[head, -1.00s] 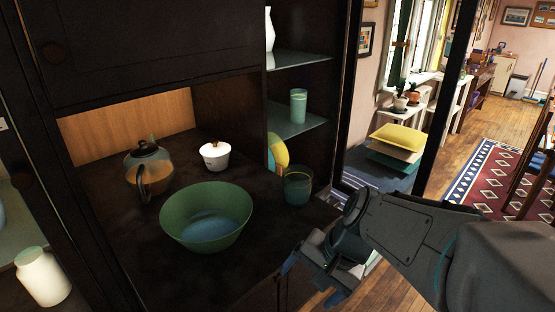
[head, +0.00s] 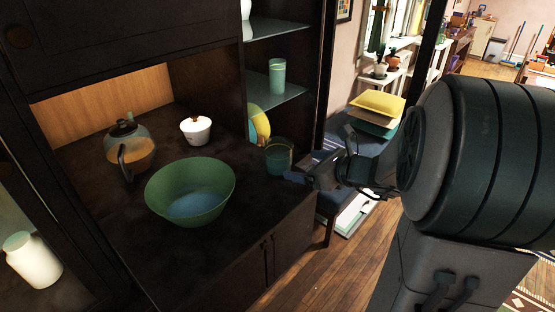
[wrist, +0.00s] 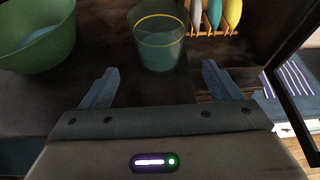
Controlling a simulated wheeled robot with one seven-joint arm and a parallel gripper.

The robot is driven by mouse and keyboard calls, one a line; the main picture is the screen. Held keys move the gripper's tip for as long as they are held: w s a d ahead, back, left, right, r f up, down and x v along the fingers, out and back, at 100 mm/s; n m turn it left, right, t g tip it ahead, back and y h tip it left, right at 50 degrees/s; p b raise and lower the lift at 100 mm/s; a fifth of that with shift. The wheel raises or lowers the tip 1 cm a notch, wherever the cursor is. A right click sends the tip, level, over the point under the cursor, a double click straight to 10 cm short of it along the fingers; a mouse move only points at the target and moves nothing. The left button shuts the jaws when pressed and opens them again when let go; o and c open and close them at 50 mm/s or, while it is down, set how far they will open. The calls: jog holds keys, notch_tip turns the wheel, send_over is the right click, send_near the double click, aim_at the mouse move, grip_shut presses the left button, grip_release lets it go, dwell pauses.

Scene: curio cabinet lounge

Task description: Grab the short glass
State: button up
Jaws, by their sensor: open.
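The short glass (head: 278,156) is a teal tumbler standing upright on the dark cabinet counter (head: 240,220), near its right end. In the wrist view the glass (wrist: 158,40) stands just ahead of my gripper (wrist: 158,88), roughly centred between its two spread fingers. The fingers are open and empty, and the glass looks to be beyond their tips. In the head view my gripper (head: 296,180) is close by the glass on its right side, with the arm reaching in from the right. A taller, narrower green glass (head: 277,77) stands on the glass shelf above.
A green bowl (head: 190,190) stands left of the short glass, and shows in the wrist view (wrist: 40,50). A teapot (head: 130,148) and a white lidded pot (head: 196,130) are further back. Upright plates (head: 260,124) stand behind the glass. A cabinet post is at the right.

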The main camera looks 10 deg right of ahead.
aim_at(279, 162)
jog(key=p+x, duration=0.1)
jog(key=x, duration=0.9)
jog(key=shift+w+f, duration=0.2)
jog(key=shift+f, duration=0.05)
jog(key=c, duration=1.2)
